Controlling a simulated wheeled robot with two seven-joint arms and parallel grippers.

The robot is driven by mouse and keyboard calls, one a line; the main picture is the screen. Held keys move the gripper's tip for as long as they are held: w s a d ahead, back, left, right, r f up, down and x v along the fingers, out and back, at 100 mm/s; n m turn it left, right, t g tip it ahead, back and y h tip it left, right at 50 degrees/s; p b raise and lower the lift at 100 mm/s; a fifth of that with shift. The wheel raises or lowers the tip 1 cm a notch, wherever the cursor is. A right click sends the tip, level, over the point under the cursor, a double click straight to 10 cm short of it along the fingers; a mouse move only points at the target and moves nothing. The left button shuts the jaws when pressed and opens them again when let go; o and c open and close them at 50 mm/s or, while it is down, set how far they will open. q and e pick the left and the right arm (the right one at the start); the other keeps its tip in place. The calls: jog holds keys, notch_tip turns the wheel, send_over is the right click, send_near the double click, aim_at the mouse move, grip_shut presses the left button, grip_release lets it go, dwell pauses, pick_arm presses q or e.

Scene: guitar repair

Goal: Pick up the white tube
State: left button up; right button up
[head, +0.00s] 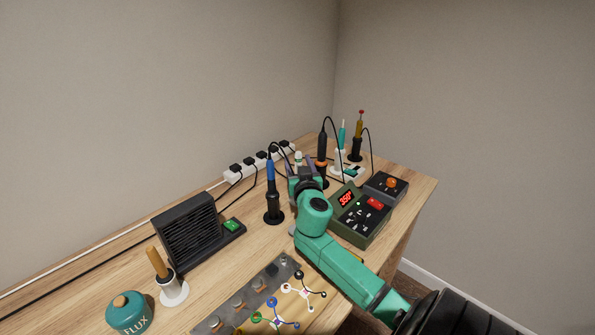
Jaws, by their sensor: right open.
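A small white tube (298,157) stands upright toward the back of the wooden bench, in front of the power strip. Only its upper part shows; its lower part is hidden behind my gripper. My right gripper (304,166) is open at the tube, with its dark fingers pointing away toward the back of the bench. Whether the fingers are around the tube or just in front of it, I cannot tell. My left gripper is out of view.
A blue soldering iron (270,172) stands close left of my right gripper, and an orange-and-black iron (322,150) close right. A green soldering station (360,215) sits right of my arm. A black fume extractor (185,235) and flux jar (129,312) are left.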

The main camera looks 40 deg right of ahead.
jog(key=x, duration=0.3)
jog(key=shift+d+r, duration=0.15)
jog(key=shift+r, duration=0.05)
jog(key=shift+w+d+f, duration=0.2)
jog(key=shift+w, duration=0.15)
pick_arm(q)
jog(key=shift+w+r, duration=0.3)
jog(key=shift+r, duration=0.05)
pick_arm(e)
jog(key=shift+s+r, duration=0.1)
grip_shut()
